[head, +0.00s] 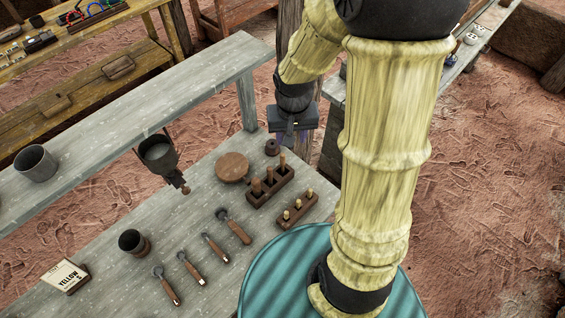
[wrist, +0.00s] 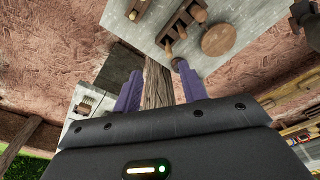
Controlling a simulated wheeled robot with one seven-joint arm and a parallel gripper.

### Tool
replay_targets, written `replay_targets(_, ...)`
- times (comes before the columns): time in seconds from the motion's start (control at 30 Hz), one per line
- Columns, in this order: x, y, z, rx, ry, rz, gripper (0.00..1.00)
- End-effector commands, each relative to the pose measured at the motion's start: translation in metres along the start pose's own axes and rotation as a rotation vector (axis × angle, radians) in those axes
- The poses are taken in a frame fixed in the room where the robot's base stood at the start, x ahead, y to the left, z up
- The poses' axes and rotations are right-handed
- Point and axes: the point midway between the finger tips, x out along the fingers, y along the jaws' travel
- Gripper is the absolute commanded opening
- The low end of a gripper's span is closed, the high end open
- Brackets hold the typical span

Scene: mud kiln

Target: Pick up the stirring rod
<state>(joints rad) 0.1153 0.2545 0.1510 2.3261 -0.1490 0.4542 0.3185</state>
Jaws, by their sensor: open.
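I cannot tell for certain which item is the stirring rod. Several slim tools with brown handles lie in a row on the grey table, among them a front one (head: 167,288), a middle one (head: 214,247) and a back one (head: 234,227). A dark wooden rack (head: 258,197) and a smaller one (head: 285,218) hold upright wooden pieces; rack pieces also show in the wrist view (wrist: 180,28). My gripper (head: 296,138) is above and behind the table's back corner. In the wrist view my gripper (wrist: 158,70) has its purple fingers apart, with nothing between them.
A round wooden disc (head: 232,167) and a small dark pot (head: 272,147) stand behind the racks. A dark cup (head: 133,243) and a box marked YELLOW (head: 65,277) stand at the left. A raised shelf (head: 110,130) carries a grey mug (head: 36,163); a dark vessel (head: 158,156) hangs at its edge.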

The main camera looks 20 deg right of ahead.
Motion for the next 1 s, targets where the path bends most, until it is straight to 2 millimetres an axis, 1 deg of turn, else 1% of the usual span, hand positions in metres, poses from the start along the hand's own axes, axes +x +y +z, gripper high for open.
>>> replay_targets(0.03,0.011,-0.002,-0.012,0.031,-0.022,0.002,0.42)
replay_targets(0.2,0.044,-0.008,-0.046,0.148,-0.081,0.008,0.42)
replay_targets(0.3,0.059,-0.011,-0.062,0.209,-0.103,0.008,0.42)
replay_targets(0.4,0.068,-0.012,-0.070,0.247,-0.116,0.008,0.42)
replay_targets(0.5,0.070,-0.012,-0.073,0.260,-0.117,0.009,0.42)
replay_targets(0.8,0.071,-0.012,-0.072,0.258,-0.118,0.010,0.42)
replay_targets(0.87,0.075,-0.012,-0.071,0.258,-0.120,0.010,0.42)
replay_targets(1.0,0.091,-0.012,-0.068,0.257,-0.123,0.011,0.42)
